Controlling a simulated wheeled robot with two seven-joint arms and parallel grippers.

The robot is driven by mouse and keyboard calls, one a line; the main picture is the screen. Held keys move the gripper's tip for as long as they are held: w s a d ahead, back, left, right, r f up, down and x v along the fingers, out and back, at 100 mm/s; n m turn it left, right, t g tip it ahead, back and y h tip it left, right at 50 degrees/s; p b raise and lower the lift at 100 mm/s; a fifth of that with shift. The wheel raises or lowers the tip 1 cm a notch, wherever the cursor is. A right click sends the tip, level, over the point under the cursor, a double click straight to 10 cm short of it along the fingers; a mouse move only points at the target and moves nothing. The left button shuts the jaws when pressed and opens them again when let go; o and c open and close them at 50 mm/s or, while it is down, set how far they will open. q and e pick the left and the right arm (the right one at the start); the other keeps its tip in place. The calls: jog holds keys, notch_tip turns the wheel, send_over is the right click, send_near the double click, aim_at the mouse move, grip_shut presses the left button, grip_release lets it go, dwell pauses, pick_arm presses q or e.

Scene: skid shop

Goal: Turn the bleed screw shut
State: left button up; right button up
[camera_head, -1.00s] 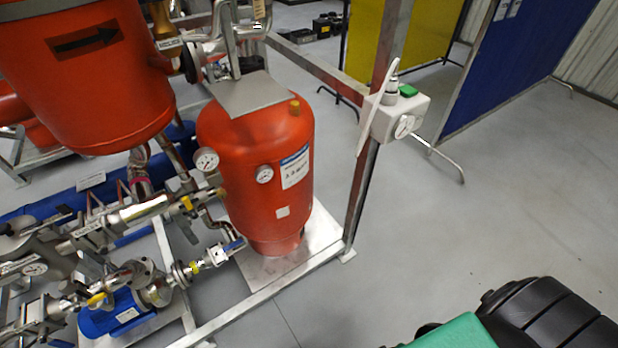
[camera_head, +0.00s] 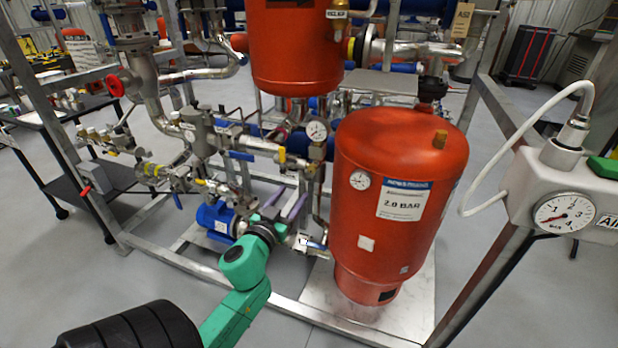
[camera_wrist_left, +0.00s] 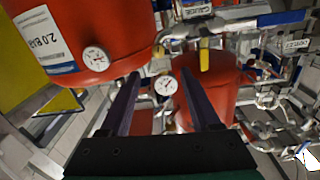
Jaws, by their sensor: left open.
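My left gripper (camera_head: 288,198) reaches into the skid's pipework, left of the red 2.0 BAR vessel (camera_head: 395,175). It is open, its purple fingers apart with nothing between them. In the left wrist view, the open gripper (camera_wrist_left: 161,76) points toward a white round gauge (camera_wrist_left: 167,83) beyond the fingers. That gauge seems to be the pipe gauge (camera_head: 317,130) in the head view. I cannot pick out the bleed screw for certain among the small fittings. My right gripper is not in view.
The steel frame rail (camera_head: 190,268) runs along the skid's front. A white gauge box (camera_head: 560,190) with a hose stands at right. Open floor (camera_head: 40,270) lies at front left.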

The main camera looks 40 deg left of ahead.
aim_at(311, 170)
pick_arm(q)
jog(key=x, duration=1.1)
jog(key=shift+w+d+f, duration=0.1)
jog(key=shift+w, duration=0.2)
jog(key=shift+s, duration=0.1)
grip_shut()
